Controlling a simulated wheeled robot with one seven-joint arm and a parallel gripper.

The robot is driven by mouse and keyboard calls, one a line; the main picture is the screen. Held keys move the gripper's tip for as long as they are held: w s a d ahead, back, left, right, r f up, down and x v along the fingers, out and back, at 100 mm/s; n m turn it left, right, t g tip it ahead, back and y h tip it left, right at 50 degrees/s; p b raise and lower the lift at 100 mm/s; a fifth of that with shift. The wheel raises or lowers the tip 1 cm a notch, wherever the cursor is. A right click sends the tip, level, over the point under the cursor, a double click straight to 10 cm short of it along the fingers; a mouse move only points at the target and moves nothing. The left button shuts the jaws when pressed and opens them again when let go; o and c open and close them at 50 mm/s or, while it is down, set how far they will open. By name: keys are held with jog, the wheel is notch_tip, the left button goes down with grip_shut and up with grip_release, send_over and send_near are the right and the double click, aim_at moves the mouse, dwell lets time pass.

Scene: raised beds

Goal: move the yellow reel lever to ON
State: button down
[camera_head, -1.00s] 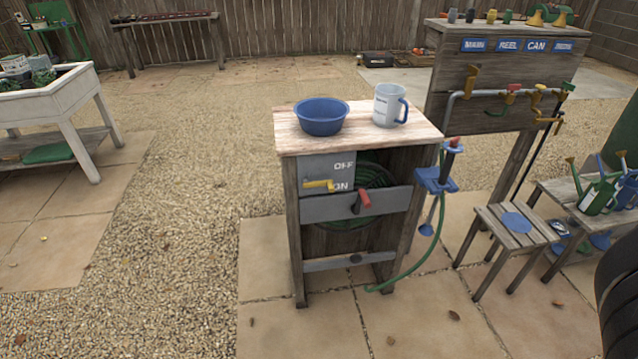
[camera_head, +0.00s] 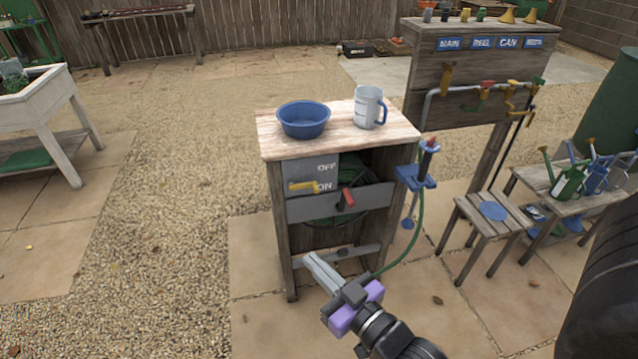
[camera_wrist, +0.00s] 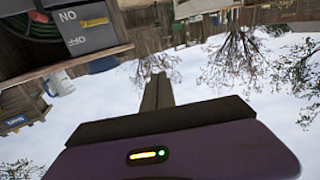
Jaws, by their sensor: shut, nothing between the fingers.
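The yellow reel lever (camera_head: 302,187) is on the grey panel (camera_head: 311,169) at the upper left of the wooden reel stand (camera_head: 277,222). It lies about level, beside the word ON and below the word OFF. In the wrist view the yellow lever (camera_wrist: 95,22) and the panel (camera_wrist: 86,28) appear upside down at the top left. My gripper (camera_head: 309,258) is shut and empty. In the head view it shows in front of the stand's lower part, below the lever and apart from it. In the wrist view its fingers (camera_wrist: 157,78) point toward sky, right of the panel.
A blue bowl (camera_head: 303,119) and a grey mug (camera_head: 369,107) stand on the stand's top. A red crank (camera_head: 346,198) sticks out right of the lever. A blue bracket (camera_head: 415,178) and green hose (camera_head: 415,238) are at the stand's right. Gravel left of the stand is clear.

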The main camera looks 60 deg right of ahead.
aim_at(304, 188)
jog(key=w+d+r+m+g+h+p, duration=0.1)
jog(key=w+d+m+g+h+p, duration=0.2)
jog(key=d, duration=0.8)
jog(key=w+d+m+g+h, duration=0.15)
jog(key=w+d, duration=0.35)
jog(key=d, duration=0.6)
notch_tip(304, 188, down, 6)
jog(key=d+m+g, duration=0.1)
jog(key=d+m, duration=0.1)
jog(key=shift+s+d, duration=0.15)
jog(key=shift+d, duration=0.2)
jog(key=shift+d+m+y, duration=0.1)
jog(key=shift+m+y, duration=0.15)
jog(key=w+d+f+p, duration=0.1)
jog(key=w+d+f, duration=0.5)
jog(key=w, duration=0.1)
jog(key=shift+w+d, duration=0.15)
jog(key=shift+f, duration=0.25)
